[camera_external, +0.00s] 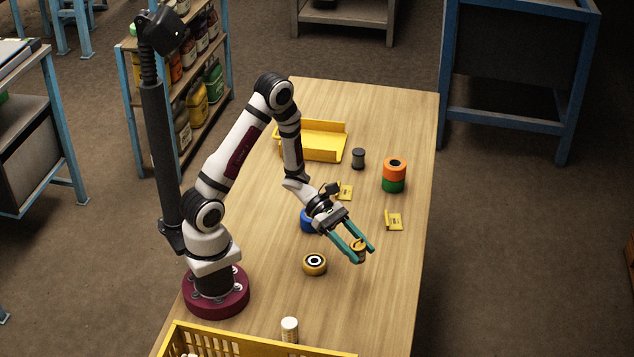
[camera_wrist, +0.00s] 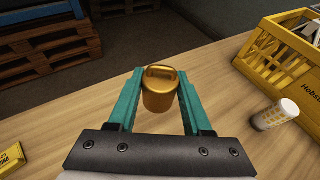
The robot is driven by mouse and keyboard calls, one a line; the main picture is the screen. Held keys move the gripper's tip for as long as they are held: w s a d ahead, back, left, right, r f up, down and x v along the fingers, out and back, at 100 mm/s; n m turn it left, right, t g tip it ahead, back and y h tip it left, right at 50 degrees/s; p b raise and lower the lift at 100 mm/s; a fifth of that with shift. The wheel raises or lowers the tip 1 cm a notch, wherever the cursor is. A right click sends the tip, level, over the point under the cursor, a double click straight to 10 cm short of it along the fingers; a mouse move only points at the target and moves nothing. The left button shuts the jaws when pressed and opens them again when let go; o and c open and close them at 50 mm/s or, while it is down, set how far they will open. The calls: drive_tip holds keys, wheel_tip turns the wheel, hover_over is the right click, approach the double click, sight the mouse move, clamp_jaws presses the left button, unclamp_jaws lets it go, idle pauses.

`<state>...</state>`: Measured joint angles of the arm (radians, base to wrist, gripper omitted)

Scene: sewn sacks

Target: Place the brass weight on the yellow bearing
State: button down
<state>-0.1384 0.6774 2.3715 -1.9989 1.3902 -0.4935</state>
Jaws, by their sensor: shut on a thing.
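The brass weight (camera_wrist: 159,90) is a golden cylinder with a bar handle on top. My gripper (camera_wrist: 158,88) is shut on it, with a teal finger on each side. In the external view the weight (camera_external: 359,244) sits between the fingertips (camera_external: 362,254) and seems to be above the table; the exact height is hard to tell. The yellow bearing (camera_external: 315,264) lies flat on the table, left of and slightly nearer than the weight, with a white ring and dark hole on top. It does not show in the wrist view.
A blue round part (camera_external: 307,221) is partly hidden behind my gripper. An orange ring on a green one (camera_external: 394,174), a dark spool (camera_external: 358,159), a yellow tray (camera_external: 325,143) and small yellow signs (camera_external: 394,221) stand farther back. A white cylinder (camera_external: 290,330) and yellow crate (camera_external: 215,343) are at the front.

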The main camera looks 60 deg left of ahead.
drive_tip(key=m+g, duration=0.1)
hover_over(314, 260)
drive_tip(key=shift+g, duration=0.3)
wheel_tip(314, 260, down, 8)
drive_tip(key=shift+r, duration=0.1)
drive_tip(key=shift+c, duration=1.7)
unclamp_jaws()
